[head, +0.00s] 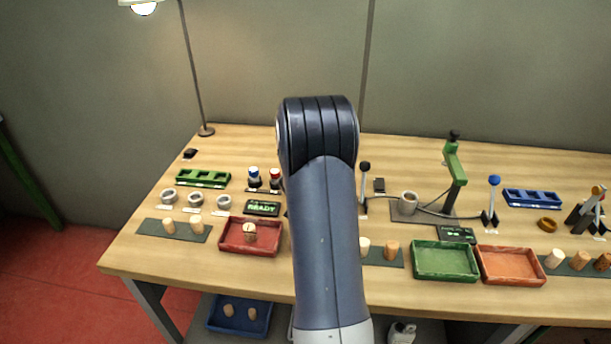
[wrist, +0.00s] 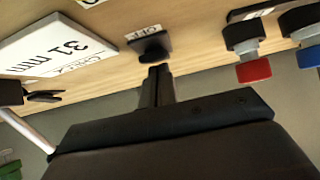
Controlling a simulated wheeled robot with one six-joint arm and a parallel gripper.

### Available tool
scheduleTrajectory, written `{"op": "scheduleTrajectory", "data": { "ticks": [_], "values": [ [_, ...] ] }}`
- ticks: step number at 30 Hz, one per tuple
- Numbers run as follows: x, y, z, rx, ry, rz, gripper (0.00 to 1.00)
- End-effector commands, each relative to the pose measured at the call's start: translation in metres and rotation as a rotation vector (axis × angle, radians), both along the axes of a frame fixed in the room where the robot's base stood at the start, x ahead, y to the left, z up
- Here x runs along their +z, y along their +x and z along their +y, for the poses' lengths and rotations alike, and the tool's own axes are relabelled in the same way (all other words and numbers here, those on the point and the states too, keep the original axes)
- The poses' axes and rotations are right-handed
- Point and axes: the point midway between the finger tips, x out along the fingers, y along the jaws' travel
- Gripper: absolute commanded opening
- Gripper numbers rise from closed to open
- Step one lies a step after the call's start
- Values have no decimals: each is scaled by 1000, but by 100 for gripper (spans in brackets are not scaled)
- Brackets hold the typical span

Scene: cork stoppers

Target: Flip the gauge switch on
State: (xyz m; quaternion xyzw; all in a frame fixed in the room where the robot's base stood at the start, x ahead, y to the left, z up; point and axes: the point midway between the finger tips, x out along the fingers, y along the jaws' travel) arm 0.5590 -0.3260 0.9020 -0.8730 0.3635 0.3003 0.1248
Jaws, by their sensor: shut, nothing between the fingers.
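In the wrist view, a small black switch (wrist: 151,45) sits on the wooden table beside a white label that reads OFF upside down. My gripper (wrist: 158,70) is shut and empty, with its fingertips just below the switch in the picture. I cannot tell whether they touch it. A white card (wrist: 50,48) marked 31 mm, also upside down, lies left of the switch. In the head view, my arm covers the gripper and the switch.
A red button (wrist: 253,70) and a blue button (wrist: 309,56) stand right of the switch in the wrist view. In the head view, a black-knobbed lever (head: 364,170), red tray (head: 226,246) and green tray (head: 420,270) flank my arm.

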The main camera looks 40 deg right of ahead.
Motion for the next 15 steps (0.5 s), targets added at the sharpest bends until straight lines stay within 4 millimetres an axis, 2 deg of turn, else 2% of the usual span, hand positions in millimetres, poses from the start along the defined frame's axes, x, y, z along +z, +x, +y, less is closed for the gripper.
{"op": "scheduleTrajectory", "data": {
  "ticks": [15],
  "values": [
    [4, 7, -7, 0, -1, -1, 0]
  ]
}}
